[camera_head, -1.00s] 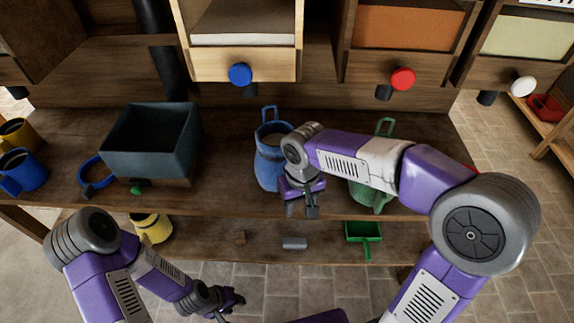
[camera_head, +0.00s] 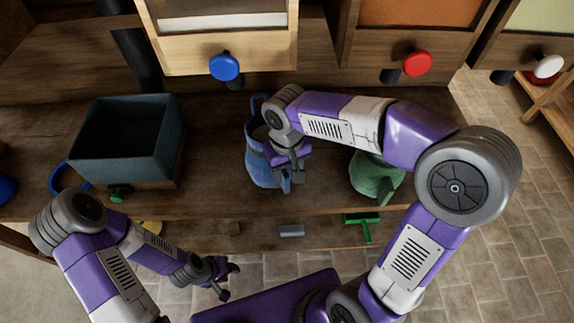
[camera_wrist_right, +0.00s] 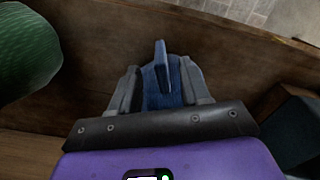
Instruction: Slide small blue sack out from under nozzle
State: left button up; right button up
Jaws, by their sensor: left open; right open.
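The small blue sack (camera_head: 257,168) stands on the wooden bench below the nozzle (camera_head: 235,84) with the blue knob (camera_head: 224,67). A loop stands up at its back, and my right arm hides part of its top. My right gripper (camera_head: 293,176) is open at the sack's near right side. In the right wrist view, a blue strap of the sack (camera_wrist_right: 162,66) stands between the open fingers of my right gripper (camera_wrist_right: 163,82); contact cannot be told. My left gripper (camera_head: 225,279) is open and empty, low in front of the bench.
A green sack (camera_head: 372,178) stands to the right, partly behind my right arm. A dark box (camera_head: 168,150) stands to the left. Red (camera_head: 417,63) and white (camera_head: 548,66) knobs are farther right.

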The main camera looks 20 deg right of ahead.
aim_at(287, 176)
notch_tip(287, 176, down, 6)
jog(key=shift+r+b, duration=0.15)
jog(key=shift+b, duration=0.75)
grip_shut()
dwell(0.8)
